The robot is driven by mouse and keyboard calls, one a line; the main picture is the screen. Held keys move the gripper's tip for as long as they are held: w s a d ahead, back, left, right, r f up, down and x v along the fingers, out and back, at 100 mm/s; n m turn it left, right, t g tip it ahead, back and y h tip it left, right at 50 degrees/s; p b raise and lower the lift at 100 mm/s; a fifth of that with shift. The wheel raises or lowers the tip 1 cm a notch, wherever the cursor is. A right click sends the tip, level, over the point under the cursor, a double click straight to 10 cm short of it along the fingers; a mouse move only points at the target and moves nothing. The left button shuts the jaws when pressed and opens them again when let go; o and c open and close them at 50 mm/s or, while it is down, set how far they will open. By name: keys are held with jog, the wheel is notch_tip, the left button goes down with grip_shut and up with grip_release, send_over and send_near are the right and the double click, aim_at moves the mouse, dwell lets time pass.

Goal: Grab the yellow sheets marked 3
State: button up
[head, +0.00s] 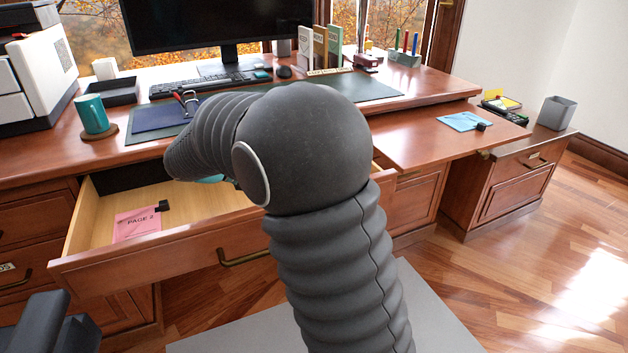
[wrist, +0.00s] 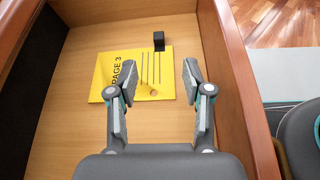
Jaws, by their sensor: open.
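The yellow sheets (wrist: 145,78) marked PAGE 3 lie flat on the wooden bottom of an open drawer in the wrist view. A small black block or clip (wrist: 158,40) sits at their far edge. My gripper (wrist: 151,72) is open and empty, its two fingers spread above the sheets, one near the left part and one at the right edge. I cannot tell how high they are above the sheets. In the head view my arm hides the yellow sheets and nearly all of the gripper.
A pink sheet (head: 136,225) marked PAGE 2 lies in the open drawer (head: 190,249), with a black clip. The drawer's walls (wrist: 235,80) rise close beside my gripper. A blue sheet (head: 464,121) lies on a pulled-out board at right. A teal mug (head: 92,114) stands on the desk.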

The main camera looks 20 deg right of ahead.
jog(key=shift+w+a+f+g, duration=0.3)
jog(key=shift+w+f, duration=0.2)
jog(key=shift+f, duration=0.25)
jog(key=shift+d+f, duration=0.15)
jog(key=shift+f, duration=0.05)
jog(key=x, duration=0.8)
jog(key=shift+d+r, duration=0.1)
jog(key=shift+r, duration=0.05)
jog(key=shift+r+x, duration=0.2)
jog(key=shift+x, duration=2.5)
grip_shut()
